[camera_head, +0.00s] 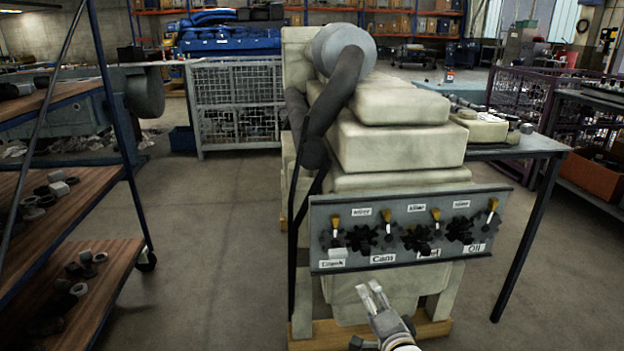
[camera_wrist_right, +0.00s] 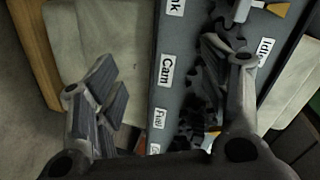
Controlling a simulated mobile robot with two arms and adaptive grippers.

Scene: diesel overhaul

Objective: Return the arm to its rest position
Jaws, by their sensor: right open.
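My right gripper (camera_head: 372,292) is open and empty in the head view, low in front of the cream diesel engine (camera_head: 395,140) and just below its grey control panel (camera_head: 345,215). In the right wrist view the two fingers (camera_wrist_right: 165,90) are spread apart, with the panel (camera_wrist_right: 180,25) and its "Cam" label (camera_wrist_right: 166,70) showing between and beyond them. Nothing is between the fingers. My left gripper is in neither view.
A shelf rack (camera_head: 95,195) with loose parts stands at the left. A table (camera_head: 540,146) stands to the engine's right. The floor (camera_head: 215,250) between rack and engine is clear.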

